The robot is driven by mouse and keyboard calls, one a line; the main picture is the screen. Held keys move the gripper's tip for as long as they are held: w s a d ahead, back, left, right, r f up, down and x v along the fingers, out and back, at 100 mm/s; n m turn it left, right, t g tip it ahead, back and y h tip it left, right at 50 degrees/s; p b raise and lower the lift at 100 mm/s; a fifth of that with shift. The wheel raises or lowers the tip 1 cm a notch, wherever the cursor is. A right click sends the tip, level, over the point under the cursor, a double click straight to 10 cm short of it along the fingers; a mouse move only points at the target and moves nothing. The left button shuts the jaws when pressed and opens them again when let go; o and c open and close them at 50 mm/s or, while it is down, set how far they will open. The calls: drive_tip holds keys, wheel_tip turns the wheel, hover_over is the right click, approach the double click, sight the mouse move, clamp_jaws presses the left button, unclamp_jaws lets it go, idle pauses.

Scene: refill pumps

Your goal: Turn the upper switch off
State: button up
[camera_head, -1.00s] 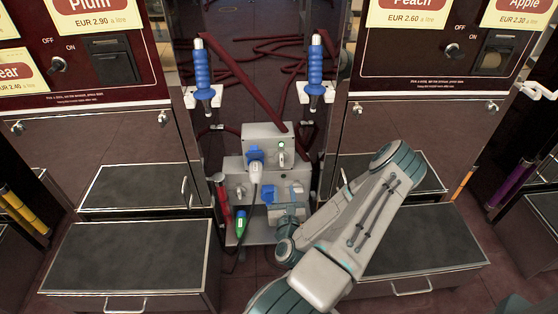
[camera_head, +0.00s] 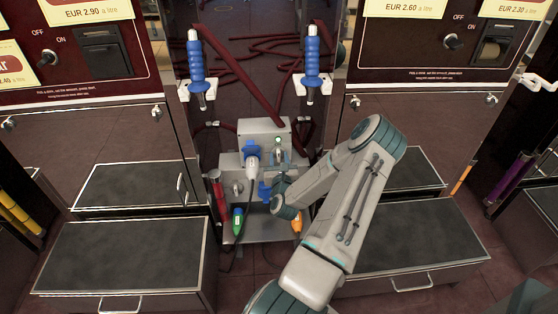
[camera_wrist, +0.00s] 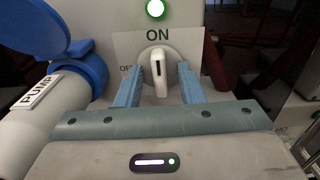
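The upper switch (camera_wrist: 160,68) is a pale rotary handle in the wrist view. It stands upright below the ON label, under a lit green lamp (camera_wrist: 155,9). The lamp also shows small in the head view (camera_head: 278,141), on the grey box (camera_head: 256,130). My gripper (camera_wrist: 160,80) is open, with one blue finger on each side of the handle and small gaps visible. The OFF label, at the handle's left, is partly covered by a finger.
A white plug marked PUMP (camera_wrist: 38,103) with a blue cap (camera_wrist: 62,45) sits close to the left finger. Blue nozzles (camera_head: 312,62) hang above on both sides.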

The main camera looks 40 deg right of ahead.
clamp_jaws()
